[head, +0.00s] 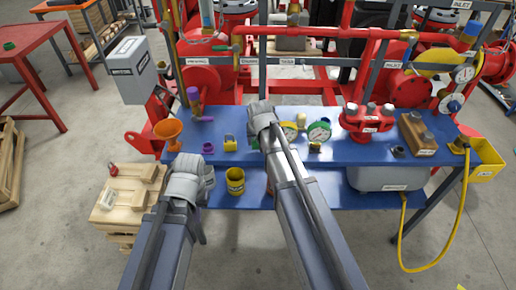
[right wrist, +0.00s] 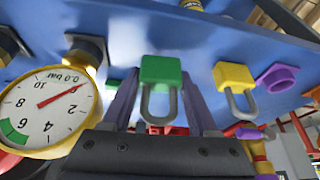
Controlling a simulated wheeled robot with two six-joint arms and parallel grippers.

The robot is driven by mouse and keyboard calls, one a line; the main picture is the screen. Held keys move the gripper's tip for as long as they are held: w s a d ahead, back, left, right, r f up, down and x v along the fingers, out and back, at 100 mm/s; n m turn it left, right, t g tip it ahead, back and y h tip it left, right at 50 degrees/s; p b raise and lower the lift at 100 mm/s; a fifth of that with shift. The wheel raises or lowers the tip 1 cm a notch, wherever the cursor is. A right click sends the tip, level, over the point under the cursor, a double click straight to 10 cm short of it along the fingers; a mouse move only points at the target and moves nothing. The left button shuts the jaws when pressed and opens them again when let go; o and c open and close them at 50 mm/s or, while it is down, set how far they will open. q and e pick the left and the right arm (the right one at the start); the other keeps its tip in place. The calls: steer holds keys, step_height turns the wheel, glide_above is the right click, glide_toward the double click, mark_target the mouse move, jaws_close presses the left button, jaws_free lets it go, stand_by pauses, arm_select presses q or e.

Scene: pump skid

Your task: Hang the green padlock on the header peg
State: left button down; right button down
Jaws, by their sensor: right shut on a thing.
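The green padlock (right wrist: 160,72) is between the two fingers of my right gripper (right wrist: 160,95) in the right wrist view, its grey shackle facing the palm. The gripper is shut on its body. The red header pipe (head: 330,32) runs across behind the bench. I cannot make out the header peg clearly.
On the blue bench (head: 370,152) stand a yellow padlock (head: 230,144), an orange funnel (head: 168,132), gauges (head: 319,131) and a red flanged part (head: 367,120). A yellow cup (head: 235,181) is on the lower shelf. A yellow hose (head: 464,190) hangs at right.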

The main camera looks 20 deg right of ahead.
arm_select(q)
steer(key=shift+f, duration=0.65)
arm_select(e)
steer(key=shift+f, duration=0.7)
steer(key=shift+f+b, duration=0.2)
steer(key=shift+b, duration=0.2)
steer(key=shift+c, duration=0.8)
jaws_free()
arm_select(q)
steer(key=shift+f, duration=0.2)
steer(key=shift+r, duration=0.1)
arm_select(e)
steer(key=shift+r, duration=0.15)
